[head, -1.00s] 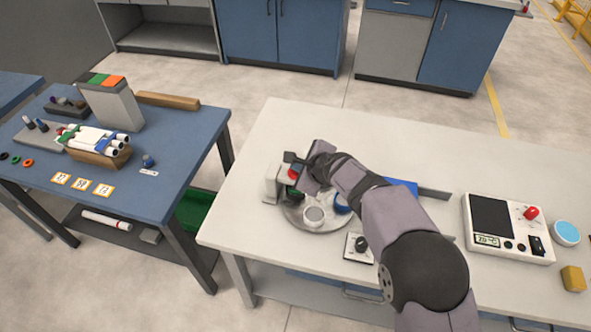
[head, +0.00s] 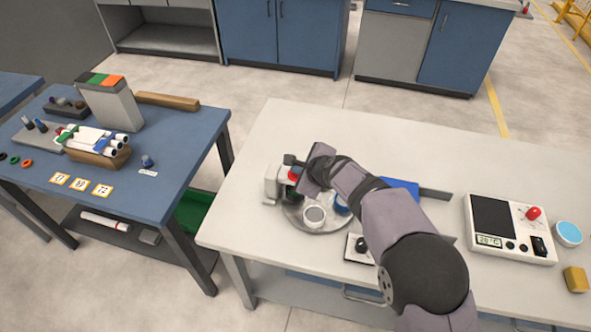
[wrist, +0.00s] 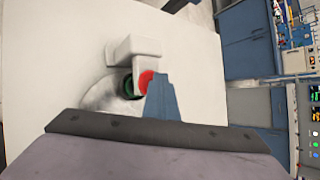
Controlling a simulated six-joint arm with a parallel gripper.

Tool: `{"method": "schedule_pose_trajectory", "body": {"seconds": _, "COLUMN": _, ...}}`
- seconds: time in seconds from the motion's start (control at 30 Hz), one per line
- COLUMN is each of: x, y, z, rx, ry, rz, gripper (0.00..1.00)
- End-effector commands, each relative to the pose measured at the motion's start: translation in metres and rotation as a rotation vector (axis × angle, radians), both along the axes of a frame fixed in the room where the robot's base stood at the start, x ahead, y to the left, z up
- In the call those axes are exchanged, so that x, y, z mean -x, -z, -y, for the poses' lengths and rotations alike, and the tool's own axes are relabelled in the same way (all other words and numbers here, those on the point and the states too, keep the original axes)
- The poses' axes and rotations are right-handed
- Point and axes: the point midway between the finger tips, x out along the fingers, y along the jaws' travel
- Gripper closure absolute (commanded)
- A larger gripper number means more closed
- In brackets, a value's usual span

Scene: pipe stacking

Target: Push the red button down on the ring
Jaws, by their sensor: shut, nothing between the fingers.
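A white fixture (head: 271,186) with an overhanging arm stands at the left edge of the round tray; it also shows in the wrist view (wrist: 124,47). The red button (head: 294,175) is under the gripper and partly hidden; it also shows in the wrist view (wrist: 146,76). A dark green ring (wrist: 127,87) sits beside the red button, under the fixture's arm. My gripper (head: 297,163) is shut and empty. In the wrist view its blue-grey fingers (wrist: 157,86) end at the red button and overlap its edge. I cannot tell whether they touch it.
The round metal tray (head: 320,229) carries a white cup (head: 314,215) and a blue part (head: 341,204). A small box with a black knob (head: 361,244) stands in front. A scale panel with a red knob (head: 509,228) is at right. The table's left front is clear.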

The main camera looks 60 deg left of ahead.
Motion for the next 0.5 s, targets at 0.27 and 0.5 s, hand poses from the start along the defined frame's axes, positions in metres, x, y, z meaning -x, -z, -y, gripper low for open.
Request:
{"method": "schedule_pose_trajectory", "body": {"seconds": 0.27, "x": 0.0002, "y": 0.003, "z": 0.0016, "rx": 0.006, "ry": 0.0, "rz": -0.002, "gripper": 1.0}}
{"method": "schedule_pose_trajectory", "body": {"seconds": 0.5, "x": 0.0002, "y": -0.0055, "z": 0.0014, "rx": 0.006, "ry": 0.0, "rz": -0.002, "gripper": 1.0}}
